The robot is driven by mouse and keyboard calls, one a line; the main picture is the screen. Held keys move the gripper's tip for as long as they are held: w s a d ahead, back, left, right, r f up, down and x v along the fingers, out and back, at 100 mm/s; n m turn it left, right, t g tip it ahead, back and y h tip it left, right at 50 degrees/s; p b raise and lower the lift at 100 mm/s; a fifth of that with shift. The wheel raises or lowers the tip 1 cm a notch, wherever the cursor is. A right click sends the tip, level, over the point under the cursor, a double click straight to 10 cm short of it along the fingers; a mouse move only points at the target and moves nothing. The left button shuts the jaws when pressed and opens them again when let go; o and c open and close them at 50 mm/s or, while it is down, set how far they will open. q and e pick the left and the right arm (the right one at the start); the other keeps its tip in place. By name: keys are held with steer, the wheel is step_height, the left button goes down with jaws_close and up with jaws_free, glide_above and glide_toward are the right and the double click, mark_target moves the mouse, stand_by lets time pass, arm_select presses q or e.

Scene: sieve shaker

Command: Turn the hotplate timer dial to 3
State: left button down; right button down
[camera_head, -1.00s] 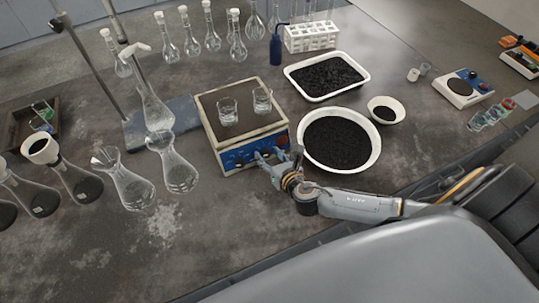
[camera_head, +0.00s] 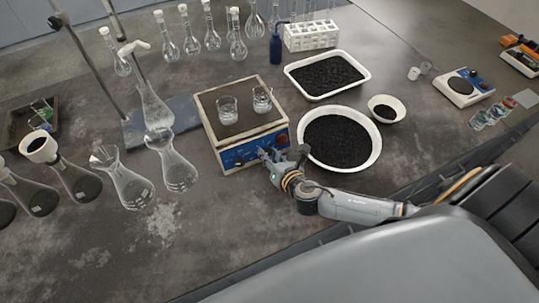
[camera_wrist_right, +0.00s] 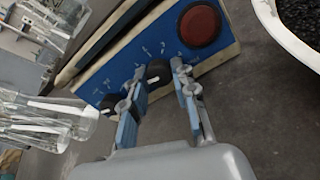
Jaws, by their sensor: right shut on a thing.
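The hotplate (camera_head: 250,143) has a blue front panel with a red round button (camera_wrist_right: 199,25) and two black dials. My right gripper (camera_head: 274,154) is at the panel's front. In the right wrist view its two blue-padded fingers are shut on the dial nearer the red button (camera_wrist_right: 158,73), with printed marks around it. A white pointer mark shows on this dial; the figure it points to is too small to read. The other black dial (camera_wrist_right: 109,103) lies outside the left finger, with part of it showing. My left gripper is not in view.
Two glass beakers (camera_head: 228,110) stand on the hotplate's top. A white bowl of black granules (camera_head: 378,150) is close on the right, with a white tray (camera_head: 357,70) behind. Conical flasks (camera_head: 175,172) stand to the left. The bench in front is clear.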

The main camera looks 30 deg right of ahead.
steer(key=m+b, duration=0.1)
steer(key=m, duration=0.2)
steer(key=shift+f+m, duration=0.1)
steer(key=shift+m, duration=0.3)
steer(key=m+b, duration=0.1)
steer(key=m, duration=0.2)
steer(key=shift+m, duration=0.4)
steer(key=m, duration=0.3)
steer(key=shift+m, duration=0.4)
steer(key=m, duration=0.2)
steer(key=shift+m+h+b, duration=0.3)
steer(key=m, duration=0.5)
steer(key=shift+m+p, duration=0.3)
steer(key=m+p, duration=0.1)
steer(key=m, duration=0.4)
steer(key=shift+m, duration=0.3)
steer(key=c, duration=1.1)
jaws_free()
